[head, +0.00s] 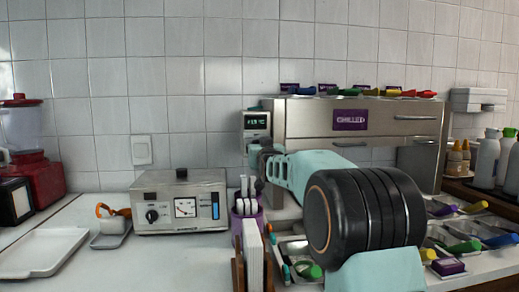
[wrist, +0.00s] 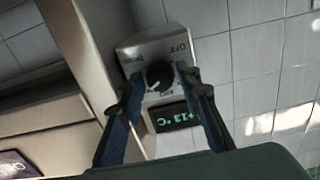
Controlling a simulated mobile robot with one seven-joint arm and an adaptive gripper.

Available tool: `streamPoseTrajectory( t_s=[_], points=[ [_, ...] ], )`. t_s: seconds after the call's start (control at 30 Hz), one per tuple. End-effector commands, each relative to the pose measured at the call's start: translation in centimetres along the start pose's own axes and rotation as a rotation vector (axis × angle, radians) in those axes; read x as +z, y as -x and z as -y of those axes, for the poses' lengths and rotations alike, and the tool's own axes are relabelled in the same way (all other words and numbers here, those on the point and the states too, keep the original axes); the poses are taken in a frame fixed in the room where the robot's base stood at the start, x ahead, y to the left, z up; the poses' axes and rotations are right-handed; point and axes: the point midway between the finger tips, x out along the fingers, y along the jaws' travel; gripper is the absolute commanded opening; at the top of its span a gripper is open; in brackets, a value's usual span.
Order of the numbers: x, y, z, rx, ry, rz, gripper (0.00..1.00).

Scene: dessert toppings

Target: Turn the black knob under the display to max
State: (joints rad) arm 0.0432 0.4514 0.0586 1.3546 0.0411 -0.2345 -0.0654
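The black knob (wrist: 160,75) shows in the wrist view on a silver control box, which appears roughly upside down there. A white pointer mark is on the knob, with small printed labels around it, one reading "OFF". The lit green display (wrist: 178,118) reads about +13 °C; it also shows in the head view (head: 256,121). My gripper (wrist: 160,88) is open, one fingertip on each side of the knob; I cannot tell whether they touch it. In the head view my gripper (head: 262,162) is just below the display and hides the knob.
The chilled steel cabinet (head: 365,117) stands right of the control box. A purple utensil holder (head: 247,226) is below my gripper. Topping trays with colored scoops are under my arm. The left counter has free room.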

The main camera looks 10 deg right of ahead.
Motion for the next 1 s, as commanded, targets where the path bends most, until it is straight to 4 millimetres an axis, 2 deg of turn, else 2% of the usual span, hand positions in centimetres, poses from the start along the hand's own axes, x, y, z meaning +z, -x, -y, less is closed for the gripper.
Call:
streamPoseTrajectory(
  t_s=[0.27,0.7,1.0],
  points=[
    [-0.1,2.5,0.0,0.000,0.000,-0.001,0.31],
    [-0.1,9.6,-0.1,0.001,-0.001,-0.001,0.31],
    [0.0,11.9,0.0,0.000,0.000,0.000,0.31]
  ],
)
